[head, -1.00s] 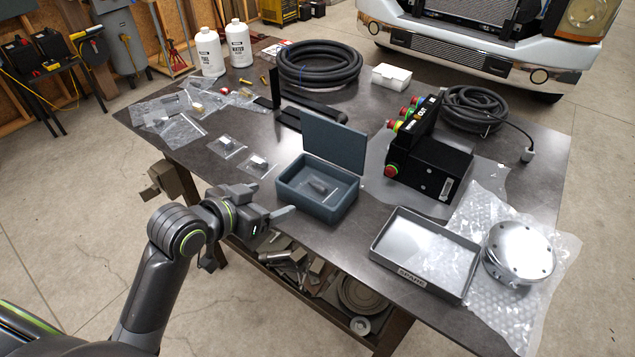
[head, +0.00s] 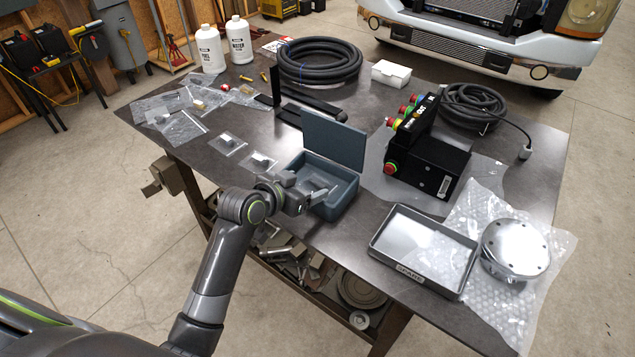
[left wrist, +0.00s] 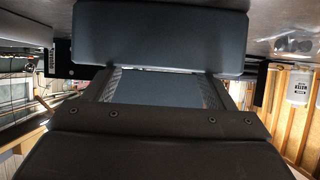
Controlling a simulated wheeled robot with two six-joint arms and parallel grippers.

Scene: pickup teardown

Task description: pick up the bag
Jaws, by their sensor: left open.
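A small clear bag (head: 227,144) with a grey part in it lies flat on the table left of the blue-grey box. A second such bag (head: 258,162) lies nearer that box. The open box (head: 342,203) has its lid (head: 334,140) standing up at the back; its inside is partly hidden by my gripper. My left gripper (head: 318,189) is open, over the box's front left part. I cannot tell whether it touches anything inside. In the left wrist view the raised lid (left wrist: 160,38) fills the top, and no bag can be made out between the fingers. My right gripper is not in view.
More clear bags (head: 180,128) lie at the table's left. A grey tray (head: 420,250), a round metal part (head: 515,250) on bubble wrap and a black button box (head: 425,165) stand to the right. A hose coil (head: 318,62) lies behind. The front left table edge is clear.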

